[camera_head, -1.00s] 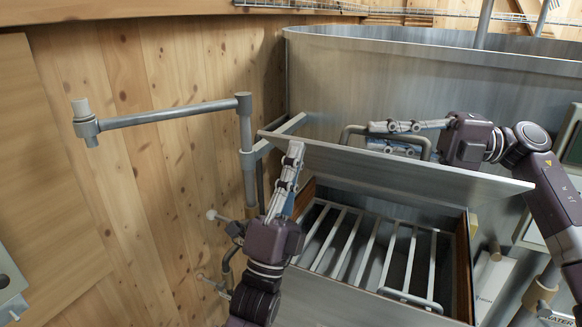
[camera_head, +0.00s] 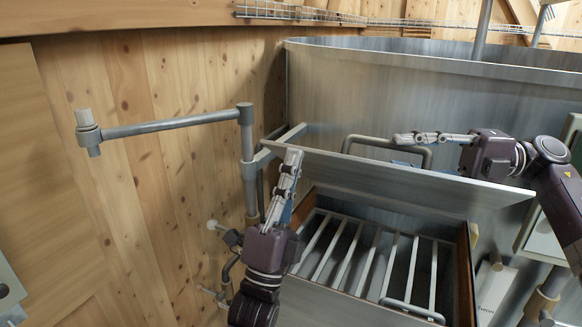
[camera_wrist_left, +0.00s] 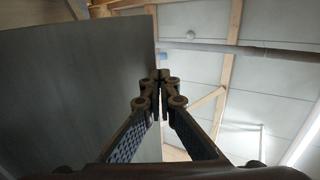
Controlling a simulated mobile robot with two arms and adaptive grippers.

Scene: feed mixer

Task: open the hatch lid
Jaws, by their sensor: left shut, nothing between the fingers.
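The hatch lid (camera_head: 400,182) is a grey metal plate, raised and tilted above the open hatch, in the head view. Its bar handle (camera_head: 388,142) shows beyond the lid's upper edge. My left gripper (camera_head: 294,154) is shut and empty, pointing up by the lid's left end. In the left wrist view its fingertips (camera_wrist_left: 162,76) meet beside the edge of a dark panel (camera_wrist_left: 80,95), probably the lid. My right gripper (camera_head: 398,138) is beside the handle's right part, overlapping it in the picture. Contact and finger opening there are unclear.
The hatch opening shows a barred grate (camera_head: 365,258) inside. A large metal tank (camera_head: 420,90) stands behind. A pipe arm (camera_head: 165,124) reaches left from a post by the wooden wall (camera_head: 150,210). A side bracket (camera_head: 283,140) is near the lid's left end.

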